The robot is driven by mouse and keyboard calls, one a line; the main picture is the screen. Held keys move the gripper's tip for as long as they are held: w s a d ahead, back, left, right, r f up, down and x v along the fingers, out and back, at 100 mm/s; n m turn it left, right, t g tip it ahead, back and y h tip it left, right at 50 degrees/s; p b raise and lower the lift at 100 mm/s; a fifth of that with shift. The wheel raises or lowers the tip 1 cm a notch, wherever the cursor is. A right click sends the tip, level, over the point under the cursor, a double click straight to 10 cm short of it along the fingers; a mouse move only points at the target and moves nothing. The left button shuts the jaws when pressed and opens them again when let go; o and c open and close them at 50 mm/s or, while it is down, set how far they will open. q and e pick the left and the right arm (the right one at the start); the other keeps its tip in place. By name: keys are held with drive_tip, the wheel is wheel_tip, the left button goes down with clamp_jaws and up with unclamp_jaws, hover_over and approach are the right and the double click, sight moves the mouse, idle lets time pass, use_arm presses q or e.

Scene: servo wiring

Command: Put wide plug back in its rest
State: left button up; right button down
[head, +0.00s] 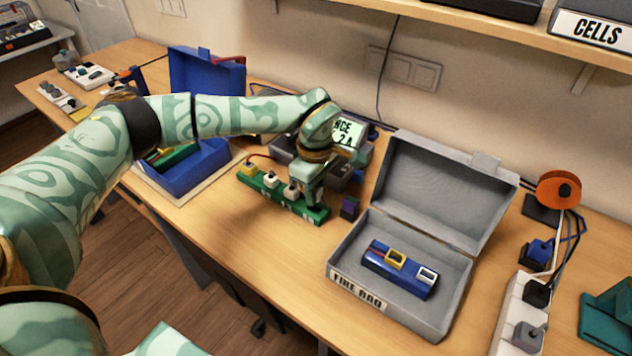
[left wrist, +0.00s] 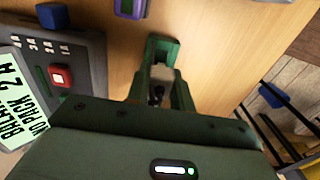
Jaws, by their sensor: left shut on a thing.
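My left gripper (head: 306,196) points down over the right end of a green rest strip (head: 262,192) on the table. It is shut on a pale plug, which I take to be the wide plug; the fingers hide most of it in the head view. In the left wrist view the wide plug (left wrist: 163,73) shows between the green fingers, with the end of the green rest strip (left wrist: 163,46) just beyond. I cannot tell whether the plug is seated. My right gripper is not in view.
A grey open case (head: 345,240) holding a blue battery pack (head: 385,268) is to the right. A small purple-black block (head: 349,207) stands between it and the strip. A blue open case (head: 205,170) is left. The front table is clear.

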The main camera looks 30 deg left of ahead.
use_arm(q)
drive_tip(key=shift+f, duration=0.8)
idle(0.4)
idle(0.5)
drive_tip(key=shift+p, duration=0.35)
idle(0.4)
drive_tip(key=shift+f, duration=0.95)
